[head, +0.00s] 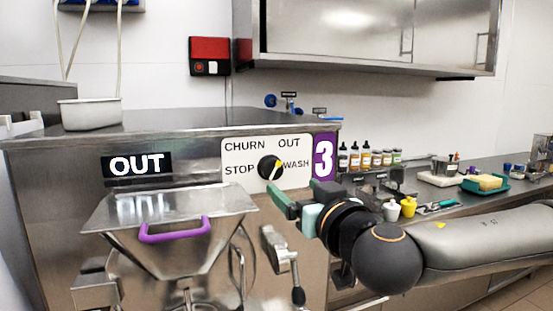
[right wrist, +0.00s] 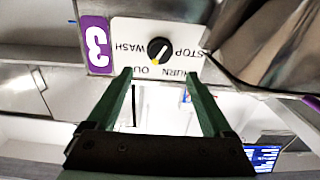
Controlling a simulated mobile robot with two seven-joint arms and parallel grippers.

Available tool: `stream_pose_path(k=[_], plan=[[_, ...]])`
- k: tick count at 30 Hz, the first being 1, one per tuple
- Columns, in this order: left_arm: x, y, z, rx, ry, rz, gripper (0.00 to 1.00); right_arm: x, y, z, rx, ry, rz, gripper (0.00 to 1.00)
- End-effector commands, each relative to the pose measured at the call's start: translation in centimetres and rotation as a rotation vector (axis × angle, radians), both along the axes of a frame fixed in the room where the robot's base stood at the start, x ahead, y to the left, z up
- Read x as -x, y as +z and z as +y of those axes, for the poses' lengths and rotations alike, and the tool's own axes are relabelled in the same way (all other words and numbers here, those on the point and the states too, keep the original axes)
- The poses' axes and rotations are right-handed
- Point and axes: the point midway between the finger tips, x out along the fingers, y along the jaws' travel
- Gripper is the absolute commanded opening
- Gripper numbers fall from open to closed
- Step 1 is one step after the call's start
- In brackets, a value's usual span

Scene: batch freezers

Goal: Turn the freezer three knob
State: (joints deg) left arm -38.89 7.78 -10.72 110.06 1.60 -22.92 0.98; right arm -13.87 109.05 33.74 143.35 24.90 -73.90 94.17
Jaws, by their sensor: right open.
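The freezer three knob (head: 270,167) is a round black dial with a light pointer bar and a yellow tip. It sits on a white plate (head: 236,150) marked CHURN, OUT, STOP and WASH, beside a purple 3 label (head: 324,158). The yellow tip points up and right, roughly toward OUT. My right gripper (head: 280,193) has green fingers and is just below and right of the knob. In the right wrist view, the open fingers (right wrist: 158,78) are empty and the knob (right wrist: 160,50) shows upside down beyond their tips. My left gripper is out of view.
A steel hopper (head: 170,220) with a purple handle (head: 174,232) stands out from the freezer at left. A steel lever (head: 282,255) hangs below the knob plate. Several small bottles (head: 366,158) and yellow and white containers (head: 408,207) stand on the right counter.

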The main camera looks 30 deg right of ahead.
Motion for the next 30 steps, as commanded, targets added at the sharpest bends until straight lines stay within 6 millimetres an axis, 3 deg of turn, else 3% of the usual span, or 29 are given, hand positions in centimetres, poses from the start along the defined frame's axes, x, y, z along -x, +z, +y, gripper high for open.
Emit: stream_pose_path(k=[9, 15, 29, 30], plan=[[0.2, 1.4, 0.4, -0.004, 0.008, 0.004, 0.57, -6.1, 0.1, -1.5, 0.004, -0.002, 0.005, 0.85], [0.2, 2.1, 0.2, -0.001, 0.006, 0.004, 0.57, -8.7, 0.1, -2.1, 0.003, -0.001, 0.002, 0.85], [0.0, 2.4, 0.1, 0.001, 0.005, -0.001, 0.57, -9.8, -0.1, -2.4, 0.001, 0.001, 0.000, 0.85], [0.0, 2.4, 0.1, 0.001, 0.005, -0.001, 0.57, -9.8, -0.1, -2.4, 0.001, 0.001, 0.000, 0.82]])
